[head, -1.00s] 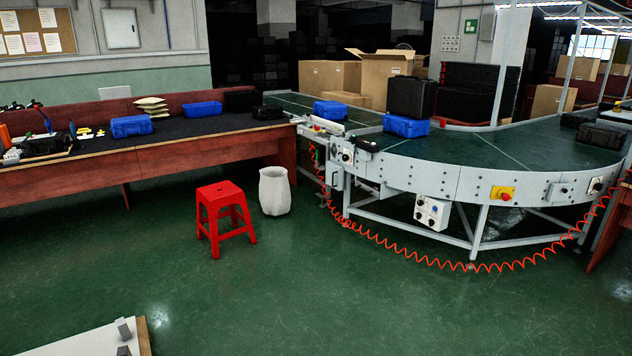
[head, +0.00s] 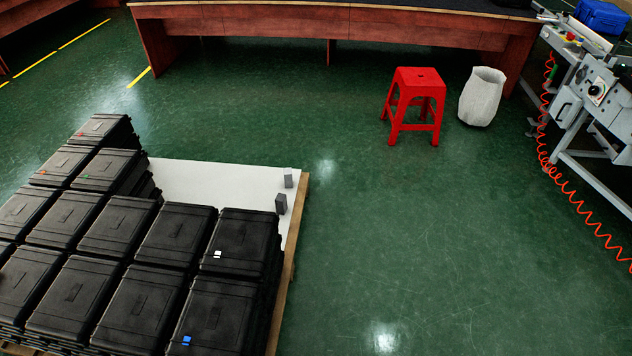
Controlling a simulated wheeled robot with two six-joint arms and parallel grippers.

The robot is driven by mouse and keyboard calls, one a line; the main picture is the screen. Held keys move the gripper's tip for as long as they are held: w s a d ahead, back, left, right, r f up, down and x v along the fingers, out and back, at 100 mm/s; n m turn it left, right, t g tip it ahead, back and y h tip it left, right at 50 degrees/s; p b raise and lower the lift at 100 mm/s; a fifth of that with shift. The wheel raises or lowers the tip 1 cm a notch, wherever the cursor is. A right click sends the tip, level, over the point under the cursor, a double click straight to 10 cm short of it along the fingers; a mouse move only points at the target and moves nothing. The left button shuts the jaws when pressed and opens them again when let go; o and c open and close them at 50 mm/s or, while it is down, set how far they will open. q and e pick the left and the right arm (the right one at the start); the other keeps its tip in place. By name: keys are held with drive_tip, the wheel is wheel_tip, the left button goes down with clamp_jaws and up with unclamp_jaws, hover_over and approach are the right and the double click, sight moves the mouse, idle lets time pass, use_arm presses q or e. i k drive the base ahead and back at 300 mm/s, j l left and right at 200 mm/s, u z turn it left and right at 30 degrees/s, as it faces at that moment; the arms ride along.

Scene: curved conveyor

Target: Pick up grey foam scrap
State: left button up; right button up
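Two small grey blocks that look like foam scraps are on the white sheet of the pallet in the head view. The lighter grey scrap (head: 288,178) is near the sheet's far right corner. The darker grey scrap (head: 281,203) is just nearer, close to the black cases. Both appear to stand upright near the right edge. Neither of my grippers shows in the head view.
Stacked black cases (head: 137,231) cover most of the pallet (head: 291,252). A red stool (head: 415,104) and a whitish bin (head: 482,97) stand beyond it. A workbench (head: 330,24) runs along the back, a conveyor frame (head: 600,90) at right. Green floor right of the pallet is clear.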

sight(287, 176)
drive_tip(key=i+l+u, duration=0.3)
drive_tip(key=i+l, duration=0.1)
drive_tip(key=l, duration=0.4)
drive_tip(key=i+l, duration=0.15)
drive_tip(key=l, duration=0.4)
